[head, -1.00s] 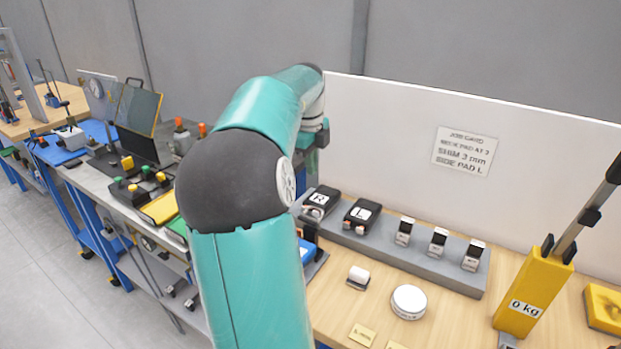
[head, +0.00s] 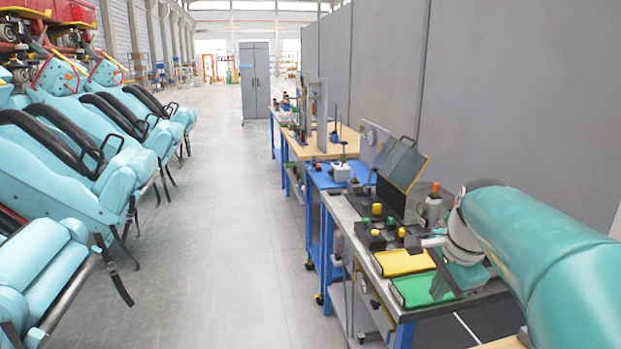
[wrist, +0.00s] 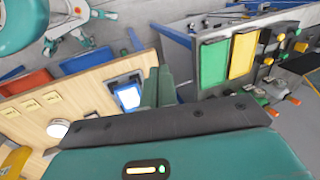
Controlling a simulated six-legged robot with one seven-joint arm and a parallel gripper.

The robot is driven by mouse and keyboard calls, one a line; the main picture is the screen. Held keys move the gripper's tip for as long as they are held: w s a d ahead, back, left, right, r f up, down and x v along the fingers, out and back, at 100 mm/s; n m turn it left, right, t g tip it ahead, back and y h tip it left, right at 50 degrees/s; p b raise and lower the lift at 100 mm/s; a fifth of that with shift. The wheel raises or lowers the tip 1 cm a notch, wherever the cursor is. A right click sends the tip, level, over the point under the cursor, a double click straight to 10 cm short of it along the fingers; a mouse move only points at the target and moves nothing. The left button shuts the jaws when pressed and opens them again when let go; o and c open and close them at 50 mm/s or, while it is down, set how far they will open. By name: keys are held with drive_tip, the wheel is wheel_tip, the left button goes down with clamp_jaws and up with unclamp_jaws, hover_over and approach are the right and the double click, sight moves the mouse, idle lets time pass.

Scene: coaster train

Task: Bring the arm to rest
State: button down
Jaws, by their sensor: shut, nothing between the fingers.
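My teal arm (head: 545,245) reaches in from the right edge of the head view, bent at a dark wrist joint above the bench. In the wrist view, the teal fingers of my gripper (wrist: 158,86) are together beyond the dark mounting plate, with nothing held. They appear over the gap between the wooden bench (wrist: 95,85) and the grey bench. Part of the gripper's shape is hard to make out in the head view.
A yellow tray (head: 403,262) and a green tray (head: 422,289) lie on the grey bench close to my wrist. A blue-framed screen (wrist: 128,95) is near the fingers. The aisle floor (head: 230,220) is clear; teal coaster seats (head: 75,160) line the left.

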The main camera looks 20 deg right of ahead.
drive_tip(key=s+a+f+n+t, duration=0.1)
drive_tip(key=s+a+f+n, duration=0.1)
drive_tip(key=a+n, duration=0.7)
drive_tip(key=s+a+f+n+t, duration=0.1)
drive_tip(key=s+a+f+n, duration=0.2)
drive_tip(key=a+n, duration=0.7)
drive_tip(key=s+a, duration=0.1)
drive_tip(key=a, duration=0.5)
drive_tip(key=shift+a+f+n, duration=0.15)
drive_tip(key=shift+a+n, duration=0.1)
drive_tip(key=shift+n, duration=0.05)
drive_tip(key=shift+s, duration=0.15)
